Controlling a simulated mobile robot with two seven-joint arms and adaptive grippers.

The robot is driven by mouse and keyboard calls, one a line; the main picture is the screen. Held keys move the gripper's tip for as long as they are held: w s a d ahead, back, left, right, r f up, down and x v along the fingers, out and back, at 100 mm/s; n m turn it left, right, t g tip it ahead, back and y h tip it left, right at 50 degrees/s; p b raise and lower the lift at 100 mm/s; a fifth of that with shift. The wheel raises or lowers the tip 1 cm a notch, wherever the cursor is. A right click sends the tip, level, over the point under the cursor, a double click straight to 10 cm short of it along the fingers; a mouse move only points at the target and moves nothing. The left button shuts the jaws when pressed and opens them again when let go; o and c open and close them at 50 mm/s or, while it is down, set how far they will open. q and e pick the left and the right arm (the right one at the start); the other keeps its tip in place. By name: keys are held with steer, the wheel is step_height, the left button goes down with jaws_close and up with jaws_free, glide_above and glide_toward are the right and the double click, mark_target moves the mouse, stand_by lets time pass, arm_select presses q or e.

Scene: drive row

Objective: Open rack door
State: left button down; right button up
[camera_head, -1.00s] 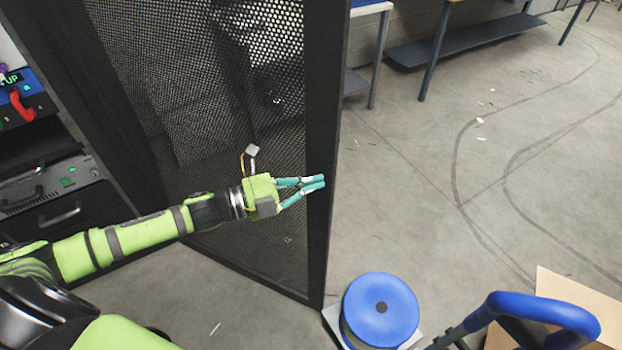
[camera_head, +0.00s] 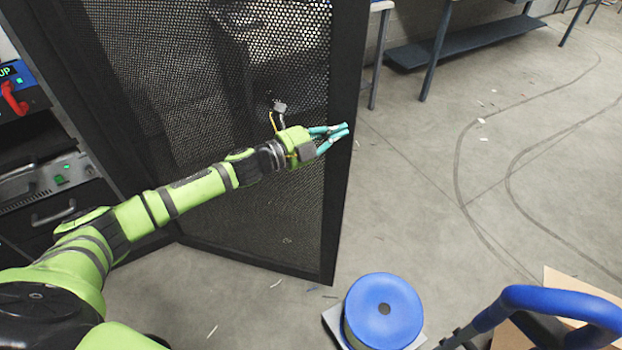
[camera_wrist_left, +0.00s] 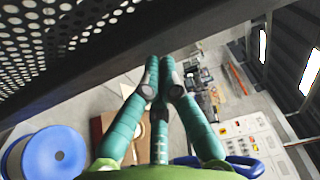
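The rack door (camera_head: 343,190) is a tall black perforated mesh panel in a dark frame. It stands open at an angle to the rack (camera_head: 50,190) on the left. My left gripper (camera_head: 346,131) reaches across the mesh to the frame at the door's free edge. Its teal fingers are together, with nothing visible between them. In the left wrist view, the fingertips (camera_wrist_left: 160,62) are close to the door frame (camera_wrist_left: 130,45); I cannot tell whether they touch it. My right gripper is not in view.
A blue spool (camera_head: 384,312) stands on the floor near the door's lower corner. A blue-handled cart (camera_head: 550,305) and cardboard (camera_head: 575,285) are at the lower right. A bench shelf (camera_head: 460,45) is at the back. The floor at right is mostly clear.

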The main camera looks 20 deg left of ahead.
arm_select(q)
steer(key=w+a+n+t+y+b, duration=0.1)
steer(key=w+b, duration=0.5)
steer(key=w, duration=1)
steer(key=shift+w+a+r+n+t+y, duration=0.15)
steer(key=shift+a+r+n+t+y, duration=0.25)
steer(key=shift+n+y, duration=0.5)
steer(key=shift+f, duration=0.2)
